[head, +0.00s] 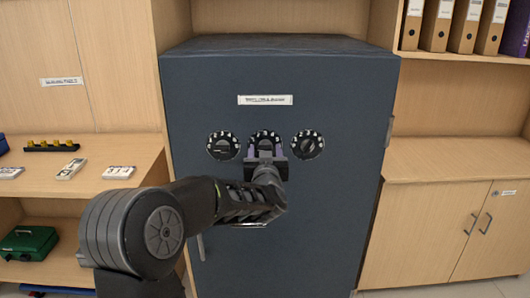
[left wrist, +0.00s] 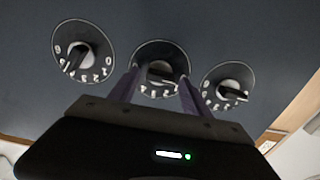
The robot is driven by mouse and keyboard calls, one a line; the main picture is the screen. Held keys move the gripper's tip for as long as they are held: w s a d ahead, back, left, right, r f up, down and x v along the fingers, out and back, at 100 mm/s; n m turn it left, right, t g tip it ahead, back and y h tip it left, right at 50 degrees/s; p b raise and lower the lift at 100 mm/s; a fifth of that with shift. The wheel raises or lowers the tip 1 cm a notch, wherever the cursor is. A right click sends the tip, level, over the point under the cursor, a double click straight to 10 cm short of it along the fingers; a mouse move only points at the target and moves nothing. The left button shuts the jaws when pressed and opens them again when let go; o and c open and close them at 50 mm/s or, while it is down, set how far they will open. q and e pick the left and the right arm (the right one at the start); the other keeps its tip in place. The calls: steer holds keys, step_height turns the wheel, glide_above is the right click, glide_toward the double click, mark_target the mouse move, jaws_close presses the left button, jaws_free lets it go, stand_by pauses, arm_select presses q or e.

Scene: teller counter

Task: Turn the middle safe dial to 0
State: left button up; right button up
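The middle safe dial (head: 265,135) is a black disc with white numerals and a raised bar knob, on the front of the dark blue-grey safe (head: 330,215). My left gripper (head: 266,152) is in front of it and hides its lower part. In the left wrist view, the middle dial (left wrist: 160,49) lies between the two purple fingers of my left gripper (left wrist: 159,77). The fingers are apart, one on each side of the bar knob, which lies roughly across the gap. I see no clear contact. The dial's exact reading is hidden or too small to read. My right gripper is out of view.
A left dial (head: 223,146) and a right dial (head: 308,145) flank the middle one closely. A label (head: 265,100) is above them. Wooden shelves with small items and a green cash box (head: 27,243) stand left; a cabinet (head: 460,215) stands right.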

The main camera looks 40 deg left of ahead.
arm_select(q)
steer(key=shift+o, duration=0.3)
steer(key=shift+s, duration=0.1)
steer(key=v, duration=0.7)
steer(key=shift+s+d, duration=0.25)
